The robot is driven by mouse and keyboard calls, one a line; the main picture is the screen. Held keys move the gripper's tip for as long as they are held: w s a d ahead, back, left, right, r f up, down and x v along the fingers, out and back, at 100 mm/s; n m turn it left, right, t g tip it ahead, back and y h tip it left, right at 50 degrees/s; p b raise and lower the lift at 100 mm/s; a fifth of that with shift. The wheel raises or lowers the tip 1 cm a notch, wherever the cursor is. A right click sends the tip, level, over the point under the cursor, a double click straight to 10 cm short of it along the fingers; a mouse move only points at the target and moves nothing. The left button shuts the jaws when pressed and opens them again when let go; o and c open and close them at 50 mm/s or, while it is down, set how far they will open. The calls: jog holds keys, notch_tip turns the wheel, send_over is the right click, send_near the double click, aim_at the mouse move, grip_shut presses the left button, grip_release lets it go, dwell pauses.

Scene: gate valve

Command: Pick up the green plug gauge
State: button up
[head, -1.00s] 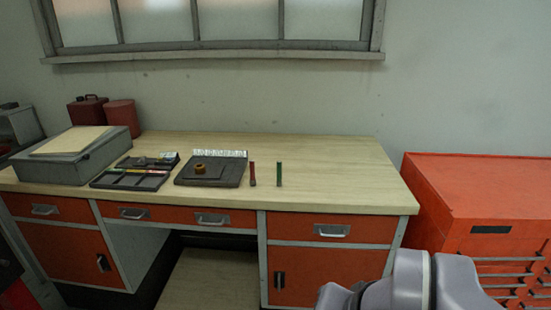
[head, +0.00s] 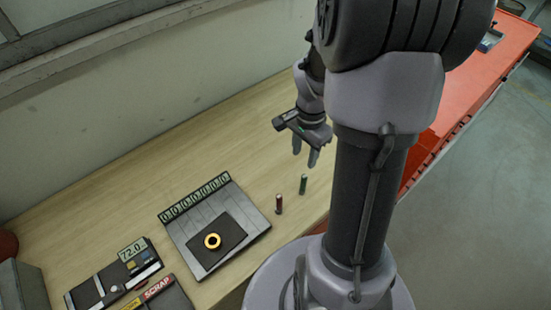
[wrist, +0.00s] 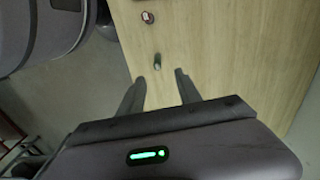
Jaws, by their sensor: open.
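The green plug gauge (head: 303,184) stands upright on the wooden bench top, near its front edge. In the wrist view it (wrist: 157,62) shows ahead of the fingertips and between their lines. My gripper (head: 306,158) is open and empty, pointing down above and behind the green gauge, apart from it. Its two fingers also show in the wrist view (wrist: 158,76). The red plug gauge (head: 279,204) stands upright just left of the green one; it shows at the top of the wrist view (wrist: 148,17).
A dark plate (head: 185,236) with a brass ring (head: 212,241) and a row of number tiles (head: 195,197) lies left of the gauges. Dark trays (head: 113,284), one marked SCRAP (head: 158,288), lie further left. The bench top behind the gauges is clear. A red cabinet (head: 470,90) stands right.

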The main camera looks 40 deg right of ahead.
aim_at(303, 183)
jog(key=f, duration=0.5)
jog(key=f+b, duration=0.1)
jog(key=f, duration=0.4)
jog(key=f+b, duration=0.1)
jog(key=f, duration=0.4)
jog(key=shift+s+d, duration=0.4)
jog(key=shift+w+f, duration=0.15)
jog(key=shift+f, duration=0.1)
grip_shut()
